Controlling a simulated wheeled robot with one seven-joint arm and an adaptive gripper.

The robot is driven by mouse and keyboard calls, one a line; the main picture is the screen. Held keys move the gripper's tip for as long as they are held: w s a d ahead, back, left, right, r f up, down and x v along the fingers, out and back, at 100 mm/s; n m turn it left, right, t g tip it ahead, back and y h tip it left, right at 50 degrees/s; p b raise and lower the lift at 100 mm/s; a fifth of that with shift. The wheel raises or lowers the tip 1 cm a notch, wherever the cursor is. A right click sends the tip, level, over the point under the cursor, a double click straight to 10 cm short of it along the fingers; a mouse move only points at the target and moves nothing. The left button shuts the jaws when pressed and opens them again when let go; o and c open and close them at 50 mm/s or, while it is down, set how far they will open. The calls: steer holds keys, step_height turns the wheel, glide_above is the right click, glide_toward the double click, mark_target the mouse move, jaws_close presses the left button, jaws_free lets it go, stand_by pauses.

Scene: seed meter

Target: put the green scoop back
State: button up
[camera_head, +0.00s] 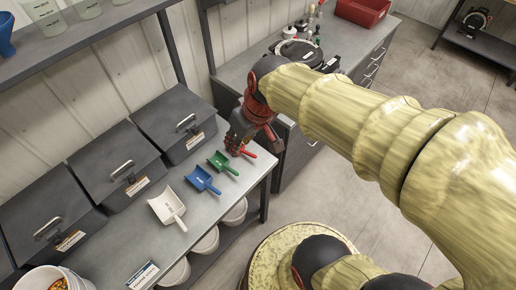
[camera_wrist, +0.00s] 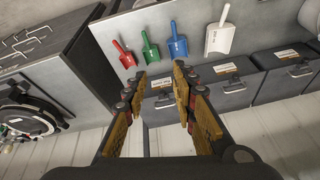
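The green scoop (camera_head: 221,163) lies on the grey bench between the blue scoop (camera_head: 203,180) and the red scoop (camera_head: 248,153). In the wrist view the green scoop (camera_wrist: 150,52) shows whole, beyond my fingertips, with its handle pointing up in the picture. My gripper (camera_wrist: 160,72) is open and empty, its two fingers well apart. In the head view my gripper (camera_head: 240,143) hangs above the far end of the bench, over the red scoop and close to the green one. It hides part of the red scoop.
A white scoop (camera_head: 166,207) lies left of the blue one. Dark lidded bins (camera_head: 174,122) stand behind the scoops against the wall. A label card (camera_head: 143,275) lies at the bench's front. White tubs (camera_head: 205,243) sit under the bench. A grey counter (camera_head: 345,38) stands beyond.

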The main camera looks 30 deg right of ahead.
steer(key=s+d+r+m+t+h, duration=0.1)
steer(key=s+r, duration=0.4)
steer(key=s, duration=0.3)
steer(key=shift+r+t, duration=0.2)
steer(key=shift+t, duration=0.2)
steer(key=shift+f, duration=0.1)
step_height(320, 180, down, 10)
steer(key=b, duration=0.9)
steer(key=shift+r+b, duration=0.25)
steer(key=shift+b, duration=0.1)
